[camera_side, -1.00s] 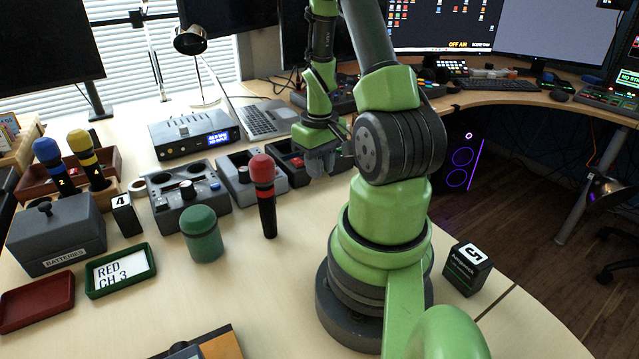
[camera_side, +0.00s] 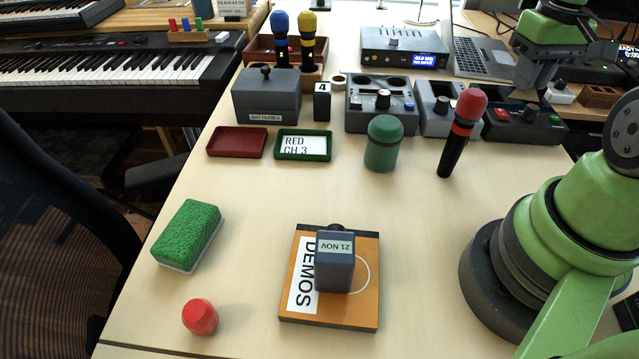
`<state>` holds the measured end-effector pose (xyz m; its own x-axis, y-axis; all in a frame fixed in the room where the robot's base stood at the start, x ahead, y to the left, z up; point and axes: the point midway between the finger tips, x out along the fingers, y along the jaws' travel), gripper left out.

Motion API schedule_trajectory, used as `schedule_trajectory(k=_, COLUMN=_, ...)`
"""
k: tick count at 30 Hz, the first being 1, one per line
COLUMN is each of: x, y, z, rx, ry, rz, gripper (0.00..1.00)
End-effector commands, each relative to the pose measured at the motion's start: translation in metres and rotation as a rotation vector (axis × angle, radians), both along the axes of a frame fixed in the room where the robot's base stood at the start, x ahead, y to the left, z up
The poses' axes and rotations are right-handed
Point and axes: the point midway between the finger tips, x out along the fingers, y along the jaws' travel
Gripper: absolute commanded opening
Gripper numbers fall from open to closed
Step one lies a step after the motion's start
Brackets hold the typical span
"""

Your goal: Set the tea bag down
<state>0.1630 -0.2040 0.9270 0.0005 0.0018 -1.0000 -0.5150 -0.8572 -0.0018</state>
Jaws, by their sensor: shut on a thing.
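My gripper (camera_side: 537,74) is at the upper right, pointing down near the laptop and the box with the red panel. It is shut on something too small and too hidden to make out. I cannot identify a tea bag in the view. How far the gripper is above the desk is unclear.
A red-topped microphone (camera_side: 462,135) and a green canister (camera_side: 383,145) stand mid-desk. The red-panel box (camera_side: 522,124), a grey device (camera_side: 380,118) and the laptop (camera_side: 478,58) crowd the back. Two trays, a green sponge (camera_side: 187,235) and an orange DEMOS case (camera_side: 362,308) lie nearer.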

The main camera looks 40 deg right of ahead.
Motion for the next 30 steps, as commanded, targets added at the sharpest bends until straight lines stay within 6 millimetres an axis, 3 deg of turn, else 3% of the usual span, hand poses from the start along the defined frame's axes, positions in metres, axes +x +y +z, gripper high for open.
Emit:
schedule_trajectory(k=5, x=0.049, y=0.016, z=0.0, rx=0.003, ry=-0.002, rz=0.13, gripper=0.0)
schedule_trajectory(k=8, x=0.084, y=0.035, z=0.001, rx=0.005, ry=-0.003, rz=0.225, gripper=0.0)
schedule_trajectory(k=14, x=0.16, y=0.108, z=0.001, rx=0.013, ry=-0.005, rz=0.458, gripper=0.0)
schedule_trajectory(k=18, x=0.197, y=0.18, z=0.0, rx=0.022, ry=-0.006, rz=0.622, gripper=0.0)
schedule_trajectory(k=24, x=0.215, y=0.274, z=-0.001, rx=0.035, ry=-0.005, rz=0.804, gripper=0.0)
schedule_trajectory(k=30, x=0.214, y=0.327, z=-0.001, rx=0.042, ry=-0.005, rz=0.9, gripper=0.0)
